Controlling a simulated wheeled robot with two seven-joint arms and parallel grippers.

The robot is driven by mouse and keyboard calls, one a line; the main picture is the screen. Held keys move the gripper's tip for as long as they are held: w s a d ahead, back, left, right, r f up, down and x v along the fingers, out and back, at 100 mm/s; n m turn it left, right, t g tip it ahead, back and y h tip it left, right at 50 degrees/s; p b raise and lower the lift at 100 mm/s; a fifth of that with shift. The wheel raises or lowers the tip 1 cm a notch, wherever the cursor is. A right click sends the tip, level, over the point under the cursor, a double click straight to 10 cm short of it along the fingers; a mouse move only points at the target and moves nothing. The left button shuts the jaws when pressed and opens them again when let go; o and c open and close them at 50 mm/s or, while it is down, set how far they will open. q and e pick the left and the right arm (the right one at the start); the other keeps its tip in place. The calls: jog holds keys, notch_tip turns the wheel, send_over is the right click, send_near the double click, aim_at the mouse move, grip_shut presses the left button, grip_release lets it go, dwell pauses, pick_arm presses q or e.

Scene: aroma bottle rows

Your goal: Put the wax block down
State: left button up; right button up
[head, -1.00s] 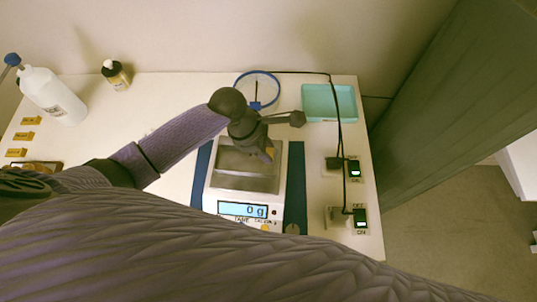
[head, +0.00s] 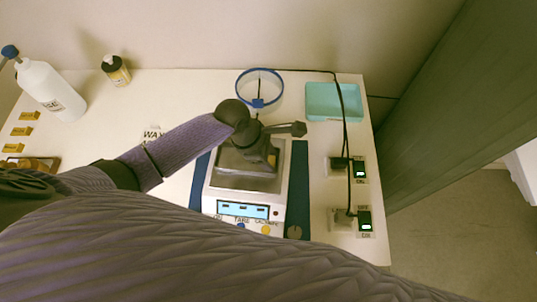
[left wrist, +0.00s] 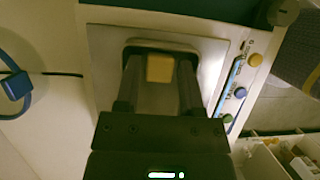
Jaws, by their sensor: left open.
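The yellow wax block (left wrist: 160,68) shows between the fingertips in the left wrist view, over the metal pan of the scale (left wrist: 212,52). In the head view only a small part of the block (head: 272,159) shows beside the fingers. My left gripper (head: 268,163) points down over the scale pan (head: 232,180), its jaws open around the block. The block looks to be at the pan, but its underside is hidden. The scale display (head: 243,210) shows dashes. My right gripper is not in view.
A round blue-rimmed dish (head: 260,88) and a teal tray (head: 333,101) stand behind the scale. Two switches (head: 359,171) with a black cable lie to the right. A white bottle (head: 50,91) and a small bottle (head: 115,71) stand at left.

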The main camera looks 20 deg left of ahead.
pick_arm(q)
jog(key=w+p+v, duration=0.1)
jog(key=p+v, duration=0.4)
jog(key=v, duration=0.6)
jog(key=shift+s+r, duration=0.4)
jog(key=shift+s, duration=0.1)
jog(key=shift+s+a, duration=0.1)
jog(key=shift+a, duration=0.05)
